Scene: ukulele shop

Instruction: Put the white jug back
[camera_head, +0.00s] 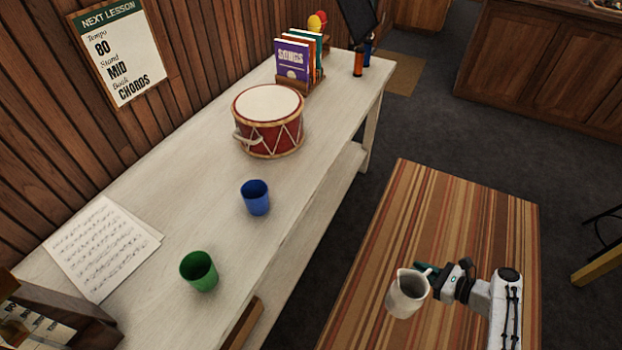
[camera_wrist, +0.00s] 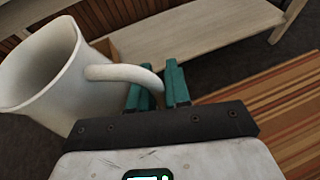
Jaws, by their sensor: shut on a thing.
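The white jug (camera_head: 405,294) is at the lower right in the head view, in front of the striped rug. My gripper (camera_head: 428,269) is shut on the jug's handle. In the wrist view the jug (camera_wrist: 45,75) fills the left side, with its handle reaching between the green fingers of my gripper (camera_wrist: 158,88). The jug looks tilted in the wrist view and close to upright in the head view. Its mouth is open; I cannot see anything inside. It appears held in the air, apart from the bench.
A long pale bench (camera_head: 150,215) holds a green cup (camera_head: 199,272), a blue cup (camera_head: 255,198), a red drum (camera_head: 268,122), books (camera_head: 292,60) and sheet music (camera_head: 95,245). Bare top lies between the cups and the drum. A poster (camera_head: 122,55) names tempo 80, stand MID, book CHORDS.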

